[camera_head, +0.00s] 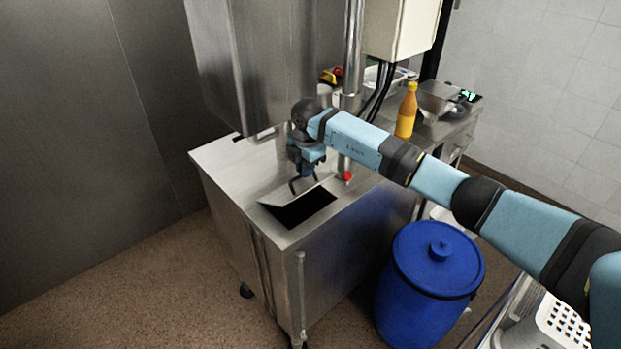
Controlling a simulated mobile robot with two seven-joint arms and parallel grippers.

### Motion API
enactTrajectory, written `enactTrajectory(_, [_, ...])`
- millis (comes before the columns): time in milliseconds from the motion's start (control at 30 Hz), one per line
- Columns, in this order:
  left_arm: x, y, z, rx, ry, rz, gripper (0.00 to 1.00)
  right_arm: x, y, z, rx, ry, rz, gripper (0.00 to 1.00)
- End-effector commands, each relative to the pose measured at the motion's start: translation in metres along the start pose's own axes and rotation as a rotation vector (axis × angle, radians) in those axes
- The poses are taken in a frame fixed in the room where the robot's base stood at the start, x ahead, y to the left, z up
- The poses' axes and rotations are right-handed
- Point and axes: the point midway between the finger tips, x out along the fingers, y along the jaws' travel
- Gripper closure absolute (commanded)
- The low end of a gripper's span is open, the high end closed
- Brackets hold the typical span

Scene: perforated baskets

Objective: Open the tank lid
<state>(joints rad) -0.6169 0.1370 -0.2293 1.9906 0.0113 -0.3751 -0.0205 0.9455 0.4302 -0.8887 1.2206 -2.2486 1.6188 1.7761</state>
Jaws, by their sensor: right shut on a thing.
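The steel tank (225,160) stands in the middle of the camera_head view. Its lid (285,194) is a thin metal plate tilted up, leaving a dark opening (306,210) in the tank's top. My right arm reaches in from the right, and my right gripper (302,184) is at the raised part of the lid, shut on it. The exact contact between fingers and lid is too small to make out. My left gripper is not in this view.
A blue barrel (428,290) stands at the tank's right side. An orange bottle (406,112) stands on the counter behind my arm. A vertical pipe (351,60) and a red knob (347,176) are close to the gripper. A white perforated basket (562,325) is at the lower right.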

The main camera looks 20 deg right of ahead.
Motion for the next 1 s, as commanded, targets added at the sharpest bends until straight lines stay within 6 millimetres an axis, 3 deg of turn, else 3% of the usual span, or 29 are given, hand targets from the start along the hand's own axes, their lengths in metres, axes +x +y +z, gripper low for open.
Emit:
enactTrajectory(300, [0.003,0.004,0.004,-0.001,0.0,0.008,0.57,-0.003,0.013,-0.002,-0.002,0.001,0.001,1.0])
enactTrajectory(767, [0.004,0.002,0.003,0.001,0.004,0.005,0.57,-0.001,0.014,-0.003,-0.003,0.002,-0.002,1.0])
enactTrajectory(800, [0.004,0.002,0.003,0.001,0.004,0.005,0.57,-0.001,0.014,-0.003,-0.004,0.003,-0.003,0.86])
enactTrajectory(900, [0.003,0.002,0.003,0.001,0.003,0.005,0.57,-0.002,0.014,-0.003,-0.003,0.002,-0.003,0.64])
enactTrajectory(1000, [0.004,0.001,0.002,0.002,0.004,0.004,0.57,-0.003,0.014,-0.002,-0.002,0.002,-0.002,0.64])
